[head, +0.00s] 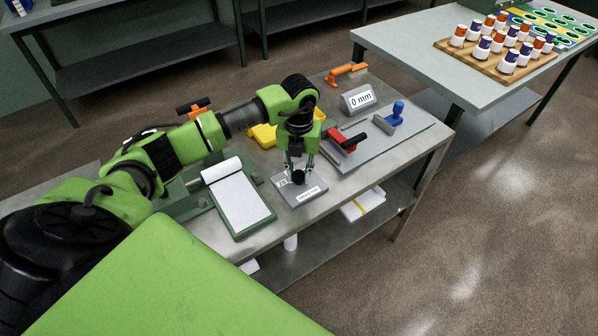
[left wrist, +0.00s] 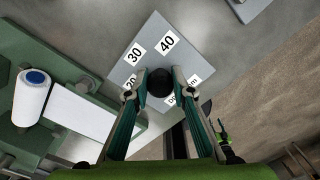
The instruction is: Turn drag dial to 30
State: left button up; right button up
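The drag dial is a grey plate (head: 287,197) near the table's front edge, with a round black knob (head: 298,177). In the left wrist view white labels 30 and 40 read clearly on the plate (left wrist: 150,30); a 20 label and another label are partly hidden by the fingers. My left gripper (head: 299,172) points down over the dial, its fingers on either side of the knob (left wrist: 159,83). Whether both fingertips press on it cannot be made out. The knob's pointer mark is not visible. My right gripper is not seen.
A green clipboard-like stand with white paper (head: 238,195) is left of the dial. A grey plate with red (head: 347,140) and blue (head: 390,118) handled parts lies behind right, below a "0 mm" display (head: 360,99). A second table (head: 400,55) holds a wooden tray of cups.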

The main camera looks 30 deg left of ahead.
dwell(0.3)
pick_arm(q)
jog(key=shift+m+b, duration=0.75)
jog(key=shift+m, duration=0.25)
jog(key=m+b, duration=0.2)
jog(key=m, duration=0.1)
jog(key=shift+f, duration=0.1)
jog(key=m+b, duration=0.2)
jog(key=m, duration=0.2)
jog(key=shift+d+m+b, duration=0.15)
jog(key=shift+m+b, duration=0.65)
jog(key=shift+m, duration=0.6)
jog(key=o, duration=1.1)
